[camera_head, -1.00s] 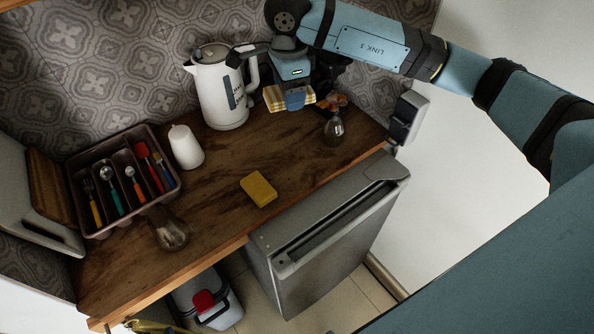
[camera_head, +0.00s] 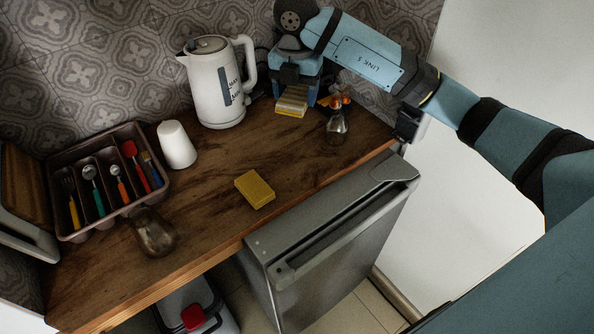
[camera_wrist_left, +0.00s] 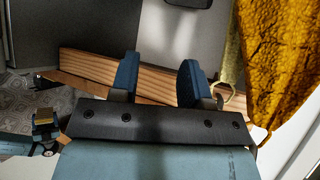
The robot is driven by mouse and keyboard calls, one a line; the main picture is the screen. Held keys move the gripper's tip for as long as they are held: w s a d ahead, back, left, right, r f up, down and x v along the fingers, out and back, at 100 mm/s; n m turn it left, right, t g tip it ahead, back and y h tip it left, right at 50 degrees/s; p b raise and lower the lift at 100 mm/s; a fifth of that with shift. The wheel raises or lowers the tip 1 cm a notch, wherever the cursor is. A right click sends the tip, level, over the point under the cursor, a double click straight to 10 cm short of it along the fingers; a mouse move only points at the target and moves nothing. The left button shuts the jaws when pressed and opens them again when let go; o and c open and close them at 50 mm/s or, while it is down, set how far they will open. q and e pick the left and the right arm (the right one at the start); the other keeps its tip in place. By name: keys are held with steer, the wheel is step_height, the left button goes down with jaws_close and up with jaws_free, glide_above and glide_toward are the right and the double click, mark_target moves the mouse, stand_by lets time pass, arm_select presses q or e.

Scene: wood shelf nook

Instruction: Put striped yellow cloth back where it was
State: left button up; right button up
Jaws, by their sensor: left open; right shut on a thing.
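The striped yellow cloth (camera_head: 291,101) is a small folded piece with yellow and pale stripes, at the back of the wooden counter in the head view. My right gripper (camera_head: 294,88) is shut on it from above. The cloth hangs below the fingers, right of the white kettle and left of a glass vase. I cannot tell whether it touches the counter. My left gripper (camera_wrist_left: 158,78) shows only in the left wrist view, with its two blue fingers apart and nothing between them. A wooden edge lies behind them.
The white kettle (camera_head: 213,85), a white cup (camera_head: 176,145), a cutlery tray (camera_head: 62,208) and the glass vase (camera_head: 337,127) stand on the counter. A yellow sponge (camera_head: 255,189) lies near its front. A mustard textile (camera_wrist_left: 275,60) hangs beside my left gripper.

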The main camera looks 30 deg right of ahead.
steer(key=shift+d+f+m, duration=0.15)
steer(key=shift+f+m, duration=0.2)
steer(key=shift+m, duration=0.65)
steer(key=shift+f, duration=0.2)
glide_above(297, 166)
steer(key=shift+m, duration=0.3)
step_height(297, 166, down, 14)
steer(key=shift+f, duration=0.25)
step_height(297, 166, down, 5)
steer(key=shift+f, duration=0.1)
steer(key=shift+f, duration=0.1)
steer(key=o, duration=0.9)
